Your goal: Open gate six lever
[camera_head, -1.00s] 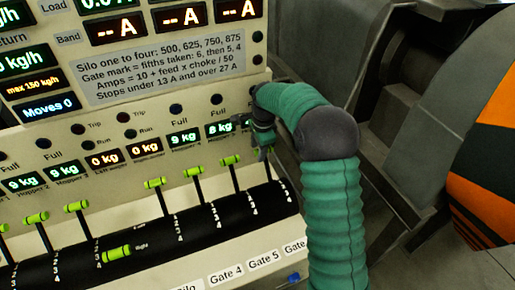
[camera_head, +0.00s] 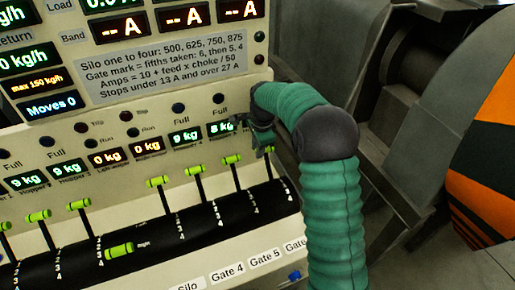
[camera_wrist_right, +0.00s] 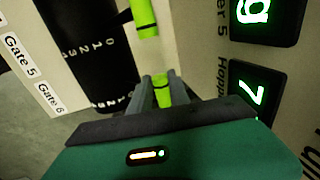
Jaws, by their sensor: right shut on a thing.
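The gate six lever has a bright green handle (camera_wrist_right: 162,97) in the right wrist view, at the end of the row near the Gate 6 label (camera_wrist_right: 48,98). My right gripper (camera_wrist_right: 162,88) is shut on this handle, one finger on each side. In the head view, my right gripper (camera_head: 265,146) is at the right end of the lever row and mostly hides the handle. The lever stands raised from its black scale drum (camera_head: 250,212). My left gripper is not in view.
The gate five lever's green handle (camera_head: 232,159) stands close on the left of my right gripper. More green levers (camera_head: 158,182) run further left. The display panel (camera_head: 155,75) rises behind. A blue knob (camera_head: 294,276) sits low at the front.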

